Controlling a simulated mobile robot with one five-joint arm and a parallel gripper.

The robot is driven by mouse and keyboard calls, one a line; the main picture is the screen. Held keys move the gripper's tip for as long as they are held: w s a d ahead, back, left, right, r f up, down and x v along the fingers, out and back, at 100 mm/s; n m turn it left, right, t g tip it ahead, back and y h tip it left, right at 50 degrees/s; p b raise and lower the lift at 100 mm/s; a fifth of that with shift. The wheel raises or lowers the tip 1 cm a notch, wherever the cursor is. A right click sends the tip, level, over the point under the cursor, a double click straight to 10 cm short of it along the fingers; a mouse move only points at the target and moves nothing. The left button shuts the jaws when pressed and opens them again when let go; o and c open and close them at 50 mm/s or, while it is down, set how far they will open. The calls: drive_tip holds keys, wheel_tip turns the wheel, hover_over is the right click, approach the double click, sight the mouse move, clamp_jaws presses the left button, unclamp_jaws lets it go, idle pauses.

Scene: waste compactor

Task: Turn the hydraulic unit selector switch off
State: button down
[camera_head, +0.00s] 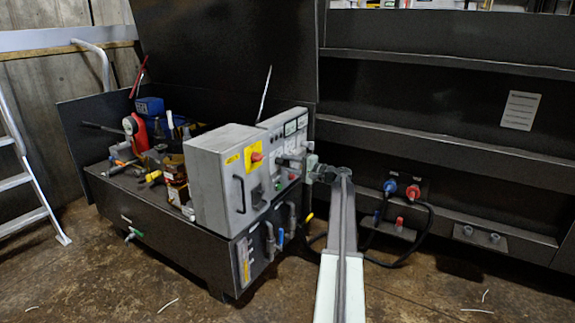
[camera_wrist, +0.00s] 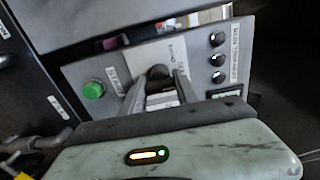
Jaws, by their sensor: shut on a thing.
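The hydraulic unit's grey control panel (camera_wrist: 196,62) fills the middle of the wrist view, tilted. A dark selector switch (camera_wrist: 158,71) sits on it between the fingertips of my gripper (camera_wrist: 160,76). The two fingers are closed on the switch from both sides. Its pointer position is hidden by the fingers. In the head view my gripper (camera_head: 301,161) reaches to the front of the panel (camera_head: 277,130), and the switch cannot be made out there.
A green button (camera_wrist: 94,89) lies left of the fingers, and several black knobs (camera_wrist: 217,60) lie right. A grey cabinet (camera_head: 218,183) with a red rotary switch (camera_head: 256,156) stands left of the panel. Black cables (camera_head: 425,235) hang at right.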

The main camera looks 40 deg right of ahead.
drive_tip(key=shift+s, duration=0.15)
drive_tip(key=c, duration=0.9)
unclamp_jaws()
drive_tip(key=v, duration=0.7)
drive_tip(key=shift+s+d, duration=0.1)
drive_tip(key=shift+s, duration=0.25)
